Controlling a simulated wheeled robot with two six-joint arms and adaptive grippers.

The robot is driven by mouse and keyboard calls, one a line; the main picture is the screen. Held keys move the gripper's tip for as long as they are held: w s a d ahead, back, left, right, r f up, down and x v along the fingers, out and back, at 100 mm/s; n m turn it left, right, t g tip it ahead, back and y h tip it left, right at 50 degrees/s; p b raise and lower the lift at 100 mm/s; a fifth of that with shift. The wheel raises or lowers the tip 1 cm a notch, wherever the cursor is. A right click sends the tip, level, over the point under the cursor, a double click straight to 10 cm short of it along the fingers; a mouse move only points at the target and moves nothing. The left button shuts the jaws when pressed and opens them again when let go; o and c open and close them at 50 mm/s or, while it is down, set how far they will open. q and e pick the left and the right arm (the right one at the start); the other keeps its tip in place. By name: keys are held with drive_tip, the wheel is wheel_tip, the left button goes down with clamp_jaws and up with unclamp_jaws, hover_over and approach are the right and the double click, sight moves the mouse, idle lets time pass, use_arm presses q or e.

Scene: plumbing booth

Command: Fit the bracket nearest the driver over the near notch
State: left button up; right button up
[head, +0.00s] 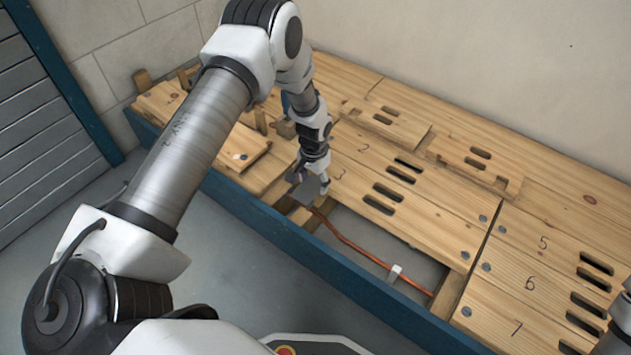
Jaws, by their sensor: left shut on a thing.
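My left gripper (314,176) reaches down over the near edge of the open floor bay. It is shut on a flat grey metal plate (307,192), which looks like the bracket. The plate is tilted and sits just above a wooden joist (299,214) at the left end of the bay. A copper pipe (352,245) runs from under the plate along the bay. The near notch is hidden by the plate and gripper, so I cannot tell whether they touch. A small blue object (285,103), perhaps the driver, is partly hidden behind my left arm.
Numbered, slotted floorboards (420,190) cover the deck behind and right of the bay. A loose board (232,150) lies at left, and another slotted piece (475,163) lies on the deck. A white clip (394,273) holds the pipe. A blue frame (335,270) edges the deck.

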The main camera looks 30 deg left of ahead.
sight(314, 192)
use_arm(q)
drive_tip(key=shift+f+b, duration=2.45)
drive_tip(key=shift+f, duration=0.25)
drive_tip(key=shift+r+p, duration=0.3)
drive_tip(key=shift+p, duration=0.2)
drive_tip(key=shift+p, duration=0.35)
drive_tip(key=shift+f, duration=0.2)
drive_tip(key=shift+f+b, duration=0.9)
drive_tip(key=shift+f, duration=0.6)
